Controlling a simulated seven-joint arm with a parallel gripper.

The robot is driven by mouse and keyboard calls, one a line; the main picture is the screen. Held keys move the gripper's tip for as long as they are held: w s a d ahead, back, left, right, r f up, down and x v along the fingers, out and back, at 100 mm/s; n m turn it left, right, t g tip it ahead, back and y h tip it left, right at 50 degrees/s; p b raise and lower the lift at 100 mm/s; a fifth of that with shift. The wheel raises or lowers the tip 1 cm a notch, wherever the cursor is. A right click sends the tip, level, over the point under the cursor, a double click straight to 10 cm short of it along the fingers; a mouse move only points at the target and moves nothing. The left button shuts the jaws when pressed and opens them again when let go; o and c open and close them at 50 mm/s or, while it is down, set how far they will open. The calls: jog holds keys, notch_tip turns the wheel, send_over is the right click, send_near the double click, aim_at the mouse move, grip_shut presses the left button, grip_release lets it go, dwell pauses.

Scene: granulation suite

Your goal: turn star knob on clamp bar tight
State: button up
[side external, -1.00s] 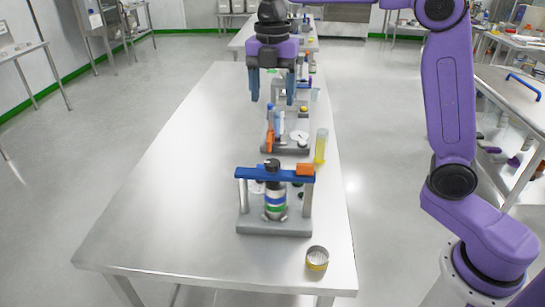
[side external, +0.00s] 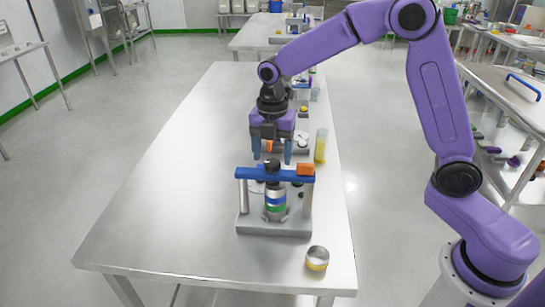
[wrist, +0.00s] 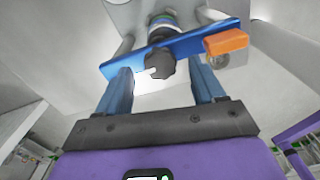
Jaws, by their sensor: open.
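The blue clamp bar (side external: 247,173) lies across two upright posts on a grey base (side external: 274,228). The dark star knob (side external: 272,165) stands on top at the bar's middle; it also shows in the wrist view (wrist: 160,63). An orange block (side external: 305,169) sits at the bar's right end. A dark-topped cylinder with blue, white and green bands (side external: 275,201) stands under the bar. My gripper (side external: 272,159) is open, fingers pointing down. In the wrist view its two blue fingers (wrist: 162,82) are either side of the knob's line. Contact with the knob cannot be told.
A yellow-filled clear cylinder (side external: 320,147) stands to the right behind the clamp. A small open round container (side external: 317,259) is at the table's front right. Another fixture is partly hidden behind my gripper. The left of the steel table (side external: 170,200) is clear.

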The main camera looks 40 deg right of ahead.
jog(key=shift+f, duration=0.85)
jog(key=c, duration=1.1)
jog(key=shift+o, duration=0.2)
